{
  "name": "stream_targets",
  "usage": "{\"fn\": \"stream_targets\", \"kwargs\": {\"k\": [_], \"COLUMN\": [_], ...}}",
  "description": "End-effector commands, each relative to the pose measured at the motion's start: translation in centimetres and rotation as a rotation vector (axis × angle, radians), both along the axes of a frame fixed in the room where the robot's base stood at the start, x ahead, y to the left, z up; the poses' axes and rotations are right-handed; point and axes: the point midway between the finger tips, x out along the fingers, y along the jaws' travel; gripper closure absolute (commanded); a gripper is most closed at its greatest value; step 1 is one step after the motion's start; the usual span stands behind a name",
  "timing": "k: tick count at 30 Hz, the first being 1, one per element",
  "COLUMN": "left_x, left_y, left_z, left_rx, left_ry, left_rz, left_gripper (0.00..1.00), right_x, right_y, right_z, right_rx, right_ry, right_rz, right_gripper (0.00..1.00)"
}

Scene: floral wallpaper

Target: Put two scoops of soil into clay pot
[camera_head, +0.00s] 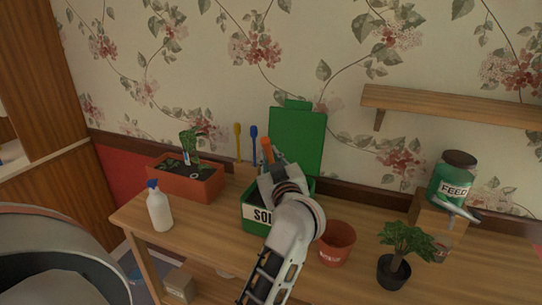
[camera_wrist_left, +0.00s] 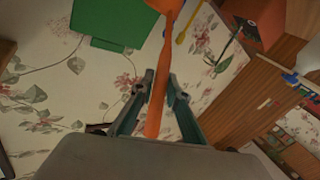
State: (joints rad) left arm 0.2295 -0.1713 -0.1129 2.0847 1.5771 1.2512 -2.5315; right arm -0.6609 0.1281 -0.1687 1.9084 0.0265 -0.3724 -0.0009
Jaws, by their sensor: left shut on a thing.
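My left gripper (camera_head: 271,172) is over the green soil box (camera_head: 255,219), whose label is partly covered by my arm. It is shut on the orange handle (camera_head: 267,151) of a tool. In the left wrist view the orange handle (camera_wrist_left: 155,118) lies between the fingertips (camera_wrist_left: 158,88), and its wider end runs off the top edge. The reddish-brown clay pot (camera_head: 337,243) stands upright on the table, right of the box and my arm. My right gripper is not in view.
A green lid (camera_head: 298,139) stands raised behind the box. A planter (camera_head: 187,182) and a white bottle (camera_head: 159,208) stand left. A small potted plant (camera_head: 394,268) and a FEED jar (camera_head: 453,180) on a wooden block are right. A shelf (camera_head: 450,106) juts from the wall.

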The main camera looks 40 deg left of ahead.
Motion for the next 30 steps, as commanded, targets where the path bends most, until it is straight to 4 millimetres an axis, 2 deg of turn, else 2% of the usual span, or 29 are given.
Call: {"fn": "stream_targets", "kwargs": {"k": [14,27,30], "left_x": [0.0,0.0,0.0], "left_y": [0.0,0.0,0.0], "left_z": [-3.1,-5.5,-5.9], "left_rx": [0.0,-0.001,0.001], "left_ry": [-0.001,0.001,0.001], "left_rz": [0.0,0.0,0.0], "left_gripper": [1.0,1.0,1.0], "right_x": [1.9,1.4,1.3], "right_y": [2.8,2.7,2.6], "right_z": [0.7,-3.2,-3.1], "right_rx": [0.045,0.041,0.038], "right_ry": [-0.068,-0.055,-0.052], "right_rz": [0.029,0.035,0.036], "right_gripper": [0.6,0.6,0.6]}}
